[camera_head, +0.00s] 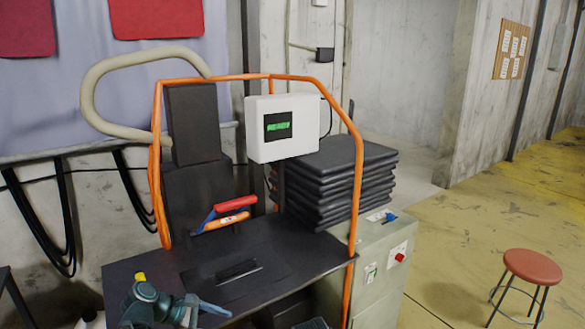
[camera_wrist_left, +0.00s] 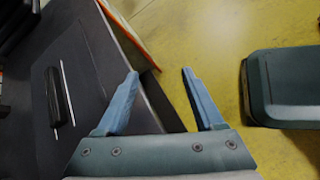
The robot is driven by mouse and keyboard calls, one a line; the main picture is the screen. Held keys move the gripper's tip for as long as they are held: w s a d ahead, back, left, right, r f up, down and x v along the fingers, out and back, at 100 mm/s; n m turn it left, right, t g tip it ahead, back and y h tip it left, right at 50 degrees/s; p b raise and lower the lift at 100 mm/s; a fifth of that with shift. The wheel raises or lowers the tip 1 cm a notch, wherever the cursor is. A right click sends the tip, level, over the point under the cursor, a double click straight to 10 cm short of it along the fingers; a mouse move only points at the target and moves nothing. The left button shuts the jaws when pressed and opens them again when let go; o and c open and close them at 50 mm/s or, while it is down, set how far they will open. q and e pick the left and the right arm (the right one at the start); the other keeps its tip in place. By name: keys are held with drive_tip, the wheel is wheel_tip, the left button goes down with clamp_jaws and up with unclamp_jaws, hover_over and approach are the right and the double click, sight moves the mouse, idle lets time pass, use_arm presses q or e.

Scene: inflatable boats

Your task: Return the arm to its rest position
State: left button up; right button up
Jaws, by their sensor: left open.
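My left gripper (camera_head: 208,308) is low in the head view, at the front edge of the dark work table (camera_head: 140,262). In the left wrist view its two blue fingers (camera_wrist_left: 161,75) are spread apart with nothing between them. They are over the table's edge, with the yellow floor beyond. My right gripper is not in view.
An orange tube frame (camera_head: 357,180) rises around the table. A white box with a green display (camera_head: 258,150), red and orange-handled tools (camera_head: 225,213) and stacked black sheets (camera_head: 335,175) are behind. A grey-green cabinet (camera_head: 385,262) and red stool (camera_head: 533,267) stand right.

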use_arm(q)
drive_tip(key=s+d+f+m+g+y+p, duration=0.1)
drive_tip(key=s+d+m+y, duration=0.4)
drive_tip(key=m, duration=0.6)
drive_tip(key=s+d+f+m+g+y+p, duration=0.1)
drive_tip(key=s+d+m+g+y+p, duration=0.1)
drive_tip(key=s+d+m+y+p, duration=0.2)
drive_tip(key=s+d+m+y, duration=0.1)
drive_tip(key=s+d+m, duration=0.2)
drive_tip(key=s+m, duration=0.3)
drive_tip(key=shift+d+m+g+y, duration=0.3)
drive_tip(key=shift+m+g+y, duration=0.1)
